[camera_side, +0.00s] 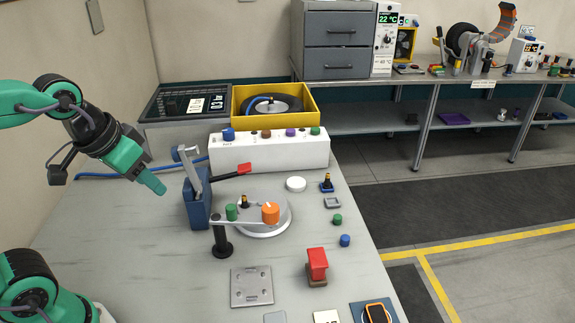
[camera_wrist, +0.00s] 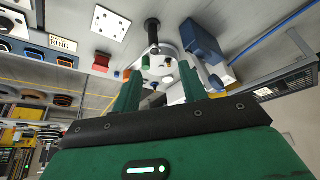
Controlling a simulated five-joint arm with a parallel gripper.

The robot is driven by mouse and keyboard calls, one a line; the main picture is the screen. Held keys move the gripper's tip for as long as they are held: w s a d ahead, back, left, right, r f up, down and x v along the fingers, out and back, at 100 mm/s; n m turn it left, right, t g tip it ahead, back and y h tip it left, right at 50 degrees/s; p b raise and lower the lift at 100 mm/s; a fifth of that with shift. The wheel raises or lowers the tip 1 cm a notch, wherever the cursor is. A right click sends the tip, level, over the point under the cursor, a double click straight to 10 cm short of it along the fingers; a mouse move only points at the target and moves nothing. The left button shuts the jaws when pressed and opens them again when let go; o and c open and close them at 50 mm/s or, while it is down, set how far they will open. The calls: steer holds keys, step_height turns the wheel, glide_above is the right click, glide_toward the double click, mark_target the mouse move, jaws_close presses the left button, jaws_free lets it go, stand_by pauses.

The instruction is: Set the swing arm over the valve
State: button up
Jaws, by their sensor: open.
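My green gripper (camera_side: 154,184) is open and empty, above the table left of the blue clamp. In the wrist view the post (camera_wrist: 152,32) shows beyond the fingers (camera_wrist: 158,78).
A blue clamp block (camera_side: 198,208) with a grey lever and red handle stands between my gripper and the disc. A white box with coloured knobs (camera_side: 270,152) is behind. A red block (camera_side: 317,264) and a grey plate (camera_side: 251,286) lie in front.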

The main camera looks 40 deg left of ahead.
steer(key=w+d+f+n+g, duration=0.1)
steer(key=w+d+n+g, duration=0.15)
steer(key=w, duration=0.45)
steer(key=g, duration=0.2)
glide_above(231, 207)
steer(key=shift+n, duration=0.45)
steer(key=f, duration=0.2)
steer(key=s+f, duration=0.1)
steer(key=f, duration=0.1)
steer(key=shift+a, duration=0.25)
steer(key=shift+w+d+f+g, duration=0.2)
steer(key=shift+w+f+g, duration=0.05)
steer(key=shift+w+f, duration=0.25)
steer(key=shift+f, duration=0.1)
steer(key=shift+f, duration=3.75)
jaws_close()
